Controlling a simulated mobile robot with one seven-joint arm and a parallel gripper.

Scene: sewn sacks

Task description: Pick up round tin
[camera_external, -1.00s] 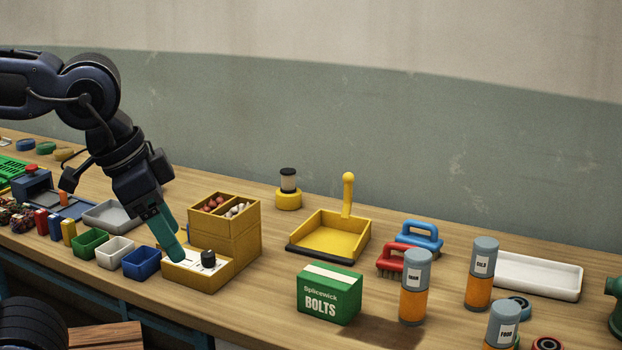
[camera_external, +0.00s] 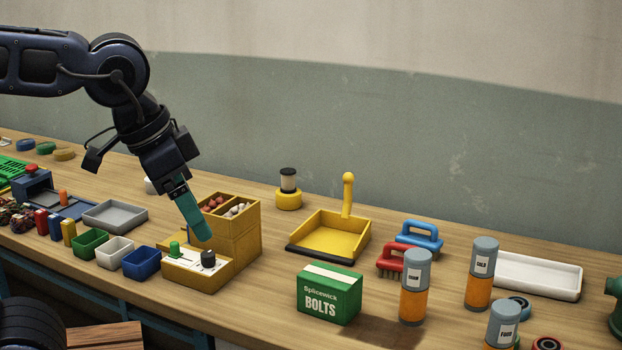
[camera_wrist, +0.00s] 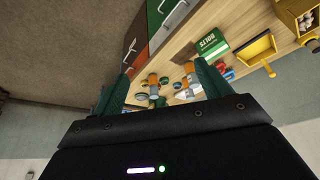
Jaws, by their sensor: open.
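My gripper (camera_external: 200,234) has teal fingers pointing down, above the yellow box with a stepped front. It is open and nothing shows between its fingers; in the wrist view (camera_wrist: 163,76) the fingers are spread apart. Low round tin-like pieces lie at the right: a blue one (camera_external: 520,304) beside the orange-and-grey canisters and a red one (camera_external: 547,343) at the bottom edge. Other low round pieces, blue, green (camera_external: 46,147) and yellow (camera_external: 64,154), lie at the far left back. I cannot tell which is the round tin. My gripper is apart from all of them.
The yellow stepped box (camera_external: 232,243) stands beneath my gripper. A green bolts box (camera_external: 328,298), a yellow dustpan (camera_external: 335,238), brushes (camera_external: 422,238) and upright canisters (camera_external: 414,290) stand to the right. Small bins (camera_external: 141,264) line the front left. Bare wood lies behind the brushes.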

